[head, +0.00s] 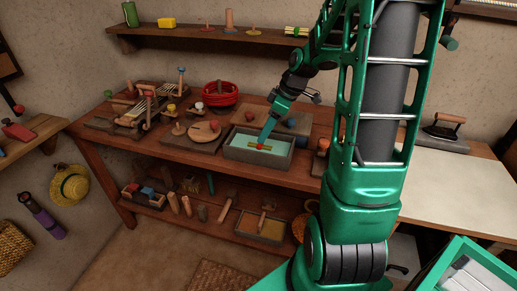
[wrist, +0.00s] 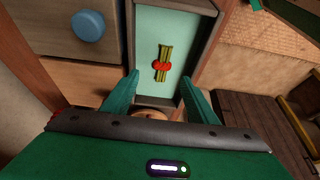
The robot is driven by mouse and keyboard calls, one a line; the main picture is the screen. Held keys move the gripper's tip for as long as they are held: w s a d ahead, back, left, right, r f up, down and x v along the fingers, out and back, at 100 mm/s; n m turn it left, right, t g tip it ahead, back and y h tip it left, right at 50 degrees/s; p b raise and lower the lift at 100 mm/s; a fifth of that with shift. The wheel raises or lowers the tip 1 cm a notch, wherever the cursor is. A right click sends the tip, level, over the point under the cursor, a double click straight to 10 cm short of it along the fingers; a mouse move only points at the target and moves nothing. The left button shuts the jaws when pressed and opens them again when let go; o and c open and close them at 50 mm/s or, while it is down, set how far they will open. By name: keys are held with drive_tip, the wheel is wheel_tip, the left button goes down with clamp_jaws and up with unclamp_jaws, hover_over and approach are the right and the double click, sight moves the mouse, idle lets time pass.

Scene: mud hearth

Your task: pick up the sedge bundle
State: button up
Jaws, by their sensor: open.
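The sedge bundle (wrist: 163,62), thin green-yellow stalks with a red tie around the middle, lies in a grey tray (wrist: 212,42) with a pale teal floor. In the head view the bundle (head: 252,146) lies in the tray (head: 240,158) on the wooden bench. My gripper (wrist: 160,82) is open and empty. Its two green fingers are spread wide, one to each side of the bundle's line, with the bundle beyond the fingertips in the wrist view. In the head view my gripper (head: 265,138) reaches down over the tray; the exact height gap cannot be told.
A wooden board with a blue knob (wrist: 88,26) adjoins the tray. A lower shelf holds blocks and a box (head: 262,226).

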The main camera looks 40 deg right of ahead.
sight(260, 148)
drive_tip(key=shift+s+x, duration=0.15)
drive_tip(key=shift+x, duration=1.3)
drive_tip(key=shift+s+x, duration=0.15)
drive_tip(key=shift+x, duration=1.3)
drive_tip(key=shift+d+f, duration=0.1)
drive_tip(key=shift+c, duration=0.3)
drive_tip(key=c, duration=1.2)
